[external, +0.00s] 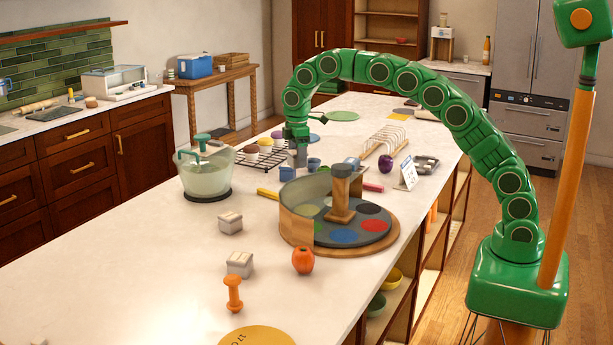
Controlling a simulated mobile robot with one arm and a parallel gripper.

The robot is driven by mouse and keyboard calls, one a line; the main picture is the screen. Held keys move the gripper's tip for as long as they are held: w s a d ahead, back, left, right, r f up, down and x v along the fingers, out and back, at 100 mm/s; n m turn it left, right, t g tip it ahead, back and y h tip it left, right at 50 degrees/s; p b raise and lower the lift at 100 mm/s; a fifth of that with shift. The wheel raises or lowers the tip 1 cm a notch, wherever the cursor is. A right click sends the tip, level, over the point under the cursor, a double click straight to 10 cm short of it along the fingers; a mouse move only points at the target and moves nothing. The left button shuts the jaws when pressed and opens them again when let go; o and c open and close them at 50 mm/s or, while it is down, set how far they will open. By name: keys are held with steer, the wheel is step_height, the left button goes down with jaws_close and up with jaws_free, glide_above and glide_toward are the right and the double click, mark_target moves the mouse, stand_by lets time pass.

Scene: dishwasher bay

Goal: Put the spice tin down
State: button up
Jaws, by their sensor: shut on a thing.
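My gripper (298,137) points down over the middle of the counter, beyond the round wooden turntable. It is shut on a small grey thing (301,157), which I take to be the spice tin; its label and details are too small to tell. The tin's lower end is close to the counter top, and I cannot tell whether it touches. The turntable (388,241) has coloured round spots, a curved wall on its left side and a wooden post in the middle.
A lidded mixing bowl (206,178), a wooden dish rack (384,140) and a purple onion-like thing (386,163) stand nearby.

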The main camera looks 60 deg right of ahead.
steer(key=s+d+f+m, duration=0.2)
steer(key=s+d+m, duration=0.25)
steer(key=d, duration=0.35)
steer(key=s+d+f+m, duration=0.1)
steer(key=s+d+m, duration=0.2)
steer(key=d+m, duration=0.4)
steer(key=w+d+m, duration=0.3)
steer(key=w+d, duration=0.6)
steer(key=w, duration=0.3)
steer(key=shift+f, duration=5.3)
steer(key=shift+f, duration=0.1)
steer(key=o, duration=1.1)
